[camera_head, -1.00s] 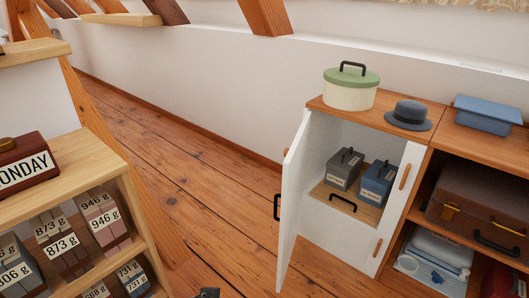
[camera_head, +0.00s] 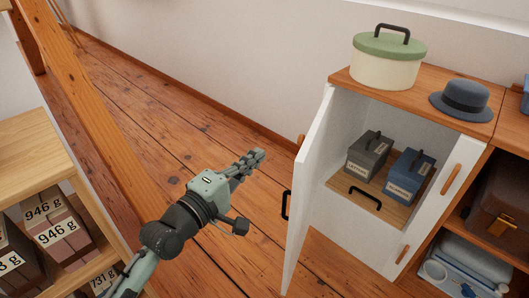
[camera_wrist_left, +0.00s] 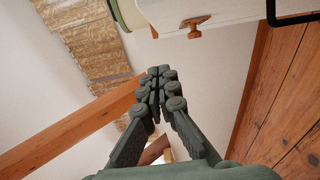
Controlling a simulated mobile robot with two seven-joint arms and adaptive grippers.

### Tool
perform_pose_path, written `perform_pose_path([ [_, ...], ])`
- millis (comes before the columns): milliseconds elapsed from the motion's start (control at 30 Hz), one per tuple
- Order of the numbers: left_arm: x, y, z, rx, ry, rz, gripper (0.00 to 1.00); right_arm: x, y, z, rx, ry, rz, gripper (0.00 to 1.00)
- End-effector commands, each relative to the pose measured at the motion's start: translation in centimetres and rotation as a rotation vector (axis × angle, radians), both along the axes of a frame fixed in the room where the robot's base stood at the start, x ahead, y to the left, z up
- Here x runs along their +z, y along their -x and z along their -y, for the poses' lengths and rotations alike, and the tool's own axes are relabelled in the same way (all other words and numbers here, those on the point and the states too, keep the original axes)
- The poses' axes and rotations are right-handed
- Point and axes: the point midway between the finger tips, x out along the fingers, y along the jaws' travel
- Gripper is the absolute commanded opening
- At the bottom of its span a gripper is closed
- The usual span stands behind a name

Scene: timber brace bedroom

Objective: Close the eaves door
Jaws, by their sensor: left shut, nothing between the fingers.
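The eaves door (camera_head: 307,192) is a white panel with a black handle (camera_head: 286,205) on its outer face. It stands wide open, swung out from the left side of the white cabinet (camera_head: 372,110). My left gripper (camera_head: 259,156) is to the left of the door, apart from it, with its fingers together and empty. The left wrist view also shows my left gripper (camera_wrist_left: 158,75) with its fingertips meeting. My right gripper is not in view.
Inside the cabinet are a grey box (camera_head: 368,153) and a blue box (camera_head: 408,172). A green-lidded tin (camera_head: 386,68) and a hat (camera_head: 463,97) stand on top. A shelf with boxes (camera_head: 25,150) is at left. The plank floor (camera_head: 150,120) between is clear.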

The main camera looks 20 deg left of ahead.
Motion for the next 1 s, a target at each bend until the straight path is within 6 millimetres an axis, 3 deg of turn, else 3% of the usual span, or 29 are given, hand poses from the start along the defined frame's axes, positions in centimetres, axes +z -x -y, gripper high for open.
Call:
perform_pose_path([
  [400,0.1,-8.4,2.0,-0.001,-0.002,0.000,0.00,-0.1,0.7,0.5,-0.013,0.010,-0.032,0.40],
  [633,0.0,-8.1,5.1,-0.001,-0.003,-0.003,0.00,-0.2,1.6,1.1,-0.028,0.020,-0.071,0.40],
  [1000,-0.1,-8.1,5.8,-0.001,-0.006,-0.002,0.00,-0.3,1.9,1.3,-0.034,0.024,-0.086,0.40],
])
